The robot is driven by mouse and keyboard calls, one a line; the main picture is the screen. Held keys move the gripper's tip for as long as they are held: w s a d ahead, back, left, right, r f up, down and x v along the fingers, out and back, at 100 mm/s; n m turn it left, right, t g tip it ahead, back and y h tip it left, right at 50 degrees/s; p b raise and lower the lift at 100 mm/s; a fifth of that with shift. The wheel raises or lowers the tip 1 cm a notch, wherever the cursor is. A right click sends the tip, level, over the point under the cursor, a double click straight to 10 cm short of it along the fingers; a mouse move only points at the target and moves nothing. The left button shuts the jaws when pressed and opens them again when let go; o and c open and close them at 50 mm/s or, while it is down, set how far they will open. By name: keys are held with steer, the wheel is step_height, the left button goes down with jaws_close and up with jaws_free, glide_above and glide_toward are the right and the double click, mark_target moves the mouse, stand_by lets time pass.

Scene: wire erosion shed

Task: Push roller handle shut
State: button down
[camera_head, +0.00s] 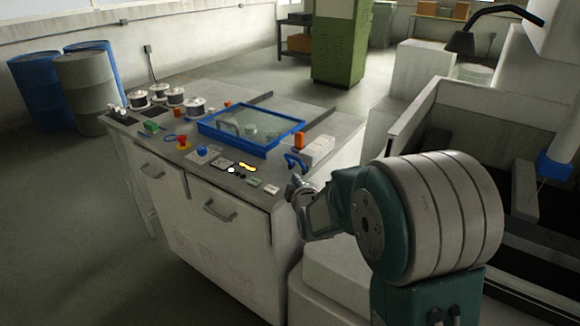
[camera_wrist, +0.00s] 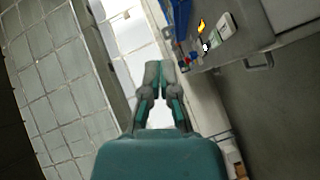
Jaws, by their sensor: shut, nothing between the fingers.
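A small blue curved handle (camera_head: 294,161) stands on the right part of the cabinet top, next to a white block; it looks like the roller handle, but I cannot tell its exact position of travel. My gripper (camera_head: 297,187) is just in front of and below it, by the cabinet's right front corner, apart from it as far as I can see. In the wrist view my gripper (camera_wrist: 154,70) has its fingertips together with nothing between them. I cannot clearly make out the handle in that view.
The cabinet top (camera_head: 262,108) carries a blue-framed glass panel (camera_head: 252,130), spools (camera_head: 197,105), a red knob (camera_head: 183,142) and an orange block (camera_head: 299,141). Two drawers (camera_head: 223,206) face front. A machine with an open tank (camera_head: 440,135) stands right.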

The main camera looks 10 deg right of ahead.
steer(key=w+f+n+t, duration=0.3)
steer(key=f+n, duration=0.4)
steer(key=f, duration=0.3)
steer(key=shift+w+a+t, duration=0.3)
steer(key=shift+a+t, duration=0.15)
steer(key=shift+t, duration=0.45)
steer(key=shift+f, duration=0.1)
glide_toward(288, 158)
steer(key=w+a, duration=0.1)
steer(key=w, duration=0.1)
steer(key=w+a, duration=0.1)
steer(key=w, duration=0.1)
steer(key=shift+a, duration=0.4)
steer(key=shift+w+d+r, duration=0.35)
steer(key=shift+w+d, duration=0.15)
steer(key=shift+d, duration=0.1)
steer(key=shift+w+d+r, duration=0.3)
steer(key=shift+w+d, duration=0.25)
steer(key=shift+w+d+r, duration=0.1)
steer(key=shift+w+d, duration=0.1)
